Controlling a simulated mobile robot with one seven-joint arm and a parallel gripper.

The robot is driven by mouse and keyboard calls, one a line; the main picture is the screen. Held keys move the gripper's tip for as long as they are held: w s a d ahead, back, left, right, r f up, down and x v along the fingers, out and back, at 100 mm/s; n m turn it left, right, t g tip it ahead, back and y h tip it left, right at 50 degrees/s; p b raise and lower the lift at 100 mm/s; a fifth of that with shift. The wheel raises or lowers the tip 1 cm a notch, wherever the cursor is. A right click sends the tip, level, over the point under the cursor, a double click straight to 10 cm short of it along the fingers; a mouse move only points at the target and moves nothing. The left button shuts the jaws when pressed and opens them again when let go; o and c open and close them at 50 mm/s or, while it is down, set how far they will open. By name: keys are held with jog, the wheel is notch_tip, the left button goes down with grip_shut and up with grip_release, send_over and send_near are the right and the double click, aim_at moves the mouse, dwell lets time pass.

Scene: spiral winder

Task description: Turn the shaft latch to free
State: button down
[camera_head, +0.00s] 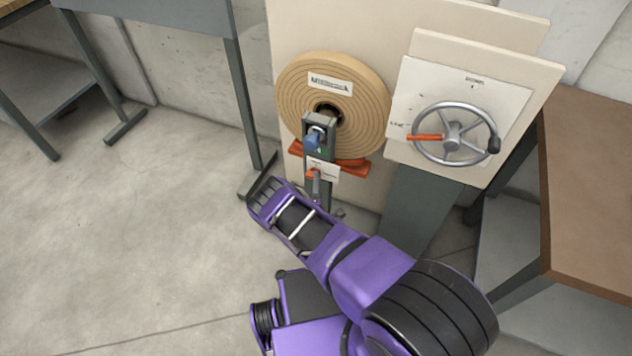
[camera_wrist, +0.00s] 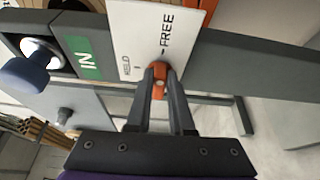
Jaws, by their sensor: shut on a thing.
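The shaft latch is a small orange lever (camera_wrist: 160,74) on a white plate (camera_wrist: 140,28) marked HELD and FREE; in the head view the latch (camera_head: 313,174) sits low on the dark post below the roll. My gripper (camera_wrist: 160,92) is shut on the orange lever, with one dark finger on each side. The fingers hide part of the lever, and I cannot tell for sure which mark it points to. In the head view my gripper (camera_head: 317,188) is small and partly hidden by my purple wrist.
A blue knob (camera_head: 313,140) with a green IN label (camera_wrist: 86,58) sits above the latch. Behind is a large tan roll (camera_head: 362,110) above an orange support (camera_head: 352,168). A handwheel (camera_head: 453,137) stands right, a brown table (camera_head: 595,190) farther right. The left floor is clear.

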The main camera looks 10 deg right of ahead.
jog(key=shift+w+r+m, duration=0.15)
jog(key=shift+w+m, duration=0.1)
jog(key=shift+m, duration=0.05)
jog(key=c, duration=0.8)
grip_release()
jog(key=shift+d, duration=0.1)
jog(key=shift+s, duration=0.15)
